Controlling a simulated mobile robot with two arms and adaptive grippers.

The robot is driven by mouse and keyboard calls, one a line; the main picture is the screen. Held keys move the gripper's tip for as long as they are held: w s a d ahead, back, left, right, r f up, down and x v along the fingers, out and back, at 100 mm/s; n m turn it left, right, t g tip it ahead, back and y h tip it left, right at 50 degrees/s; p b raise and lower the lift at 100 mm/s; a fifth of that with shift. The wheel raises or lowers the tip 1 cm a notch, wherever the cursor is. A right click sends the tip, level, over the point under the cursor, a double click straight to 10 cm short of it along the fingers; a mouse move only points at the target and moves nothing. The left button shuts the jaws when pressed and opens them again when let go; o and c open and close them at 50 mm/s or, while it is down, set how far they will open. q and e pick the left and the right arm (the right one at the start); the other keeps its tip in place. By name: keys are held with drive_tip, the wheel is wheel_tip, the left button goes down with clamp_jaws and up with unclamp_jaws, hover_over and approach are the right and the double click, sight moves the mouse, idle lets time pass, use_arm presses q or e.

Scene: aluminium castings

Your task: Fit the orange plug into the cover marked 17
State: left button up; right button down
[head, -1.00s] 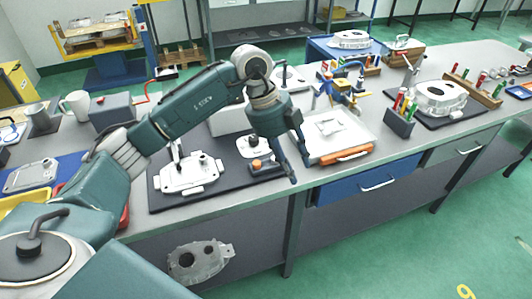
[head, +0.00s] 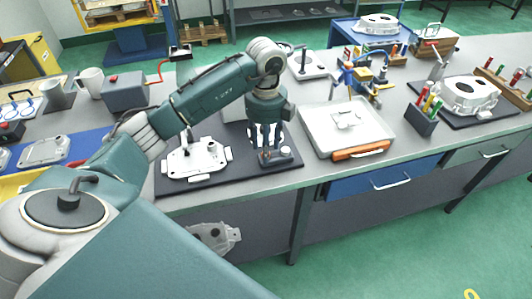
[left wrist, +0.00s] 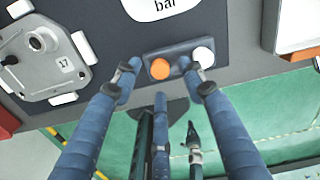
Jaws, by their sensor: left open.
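The orange plug (left wrist: 160,69) sits in a small dark holder (left wrist: 181,63) beside a white plug (left wrist: 204,57) in the left wrist view. In the head view my gripper's fingers mostly hide it. The pale metal cover marked 17 (left wrist: 45,58) lies flat on the dark mat, left of the holder; in the head view it is the casting (head: 194,163) left of my gripper. My left gripper (head: 266,156) points down over the holder. Its fingers are open, their tips on either side of the orange plug, not visibly closed on it. My right gripper is not in view.
A white tray (head: 325,133) with an orange front piece (head: 360,151) stands right of the mat. A white sign (left wrist: 150,6) lies beyond the holder. The bench's front edge is close to the holder. A dark box of coloured pens (head: 420,120) stands further right.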

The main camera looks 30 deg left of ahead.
use_arm(q)
drive_tip(key=shift+f, duration=1.05)
drive_tip(key=c, duration=0.8)
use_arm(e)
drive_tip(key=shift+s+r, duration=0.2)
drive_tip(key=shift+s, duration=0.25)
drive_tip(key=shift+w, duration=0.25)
